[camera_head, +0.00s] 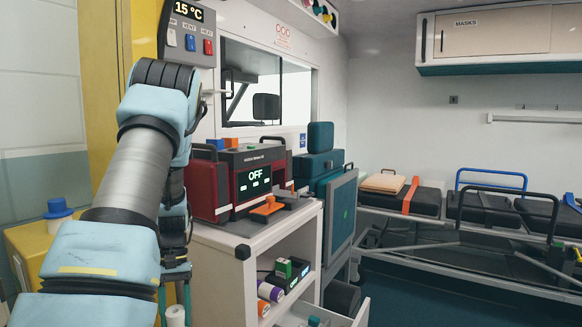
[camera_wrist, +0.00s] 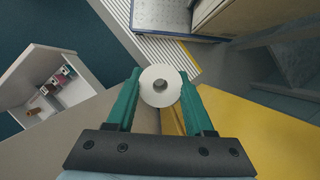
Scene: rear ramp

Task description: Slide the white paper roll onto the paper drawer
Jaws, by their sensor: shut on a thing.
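My gripper (camera_wrist: 160,74) has its two green fingers closed on the sides of a white paper roll (camera_wrist: 161,95). The wrist view looks at the roll's round end, with its dark centre hole showing. A white drawer (camera_head: 357,318) sticks out at the cabinet's lower right, cut by the picture's edge. I cannot tell whether it is the paper drawer. The roll is apart from it.
A yellow box with a blue-topped container (camera_head: 58,213) stands left. A yellow surface (camera_wrist: 260,135) lies right of my gripper in the wrist view.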

